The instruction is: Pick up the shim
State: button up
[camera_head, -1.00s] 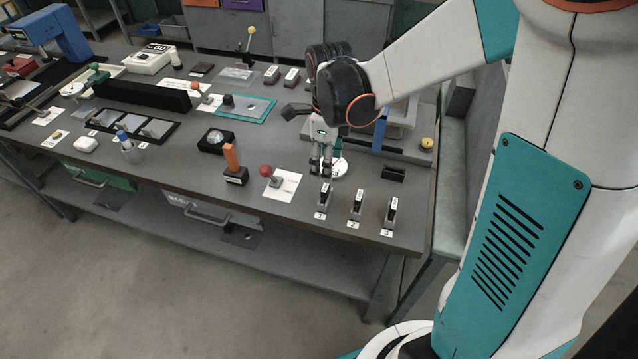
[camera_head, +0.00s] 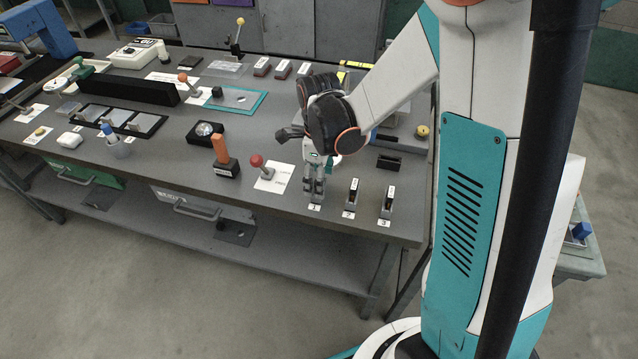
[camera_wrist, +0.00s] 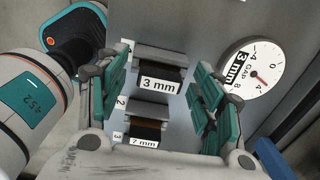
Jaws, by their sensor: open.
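My gripper (camera_head: 313,190) is low over the left end of a row of shims at the bench's front right. In the wrist view my gripper (camera_wrist: 160,98) is open, with teal finger pads on both sides of a dark shim labelled 3 mm (camera_wrist: 160,82). I cannot tell whether the pads touch it. A second shim labelled 7 mm (camera_wrist: 146,138) stands below it in that view. In the head view my fingers cover the leftmost shim; the middle shim (camera_head: 352,194) and right shim (camera_head: 387,200) stand upright in their holders.
A round white gap dial (camera_wrist: 250,75) marked 3 mm lies beside the right finger. A red-knobbed lever (camera_head: 257,162) and an orange-handled block (camera_head: 224,158) stand left of my gripper. A dark block (camera_head: 390,162) lies behind the shims. The bench's front edge is close.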

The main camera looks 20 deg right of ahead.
jog(key=c, duration=1.2)
jog(key=shift+r, duration=0.1)
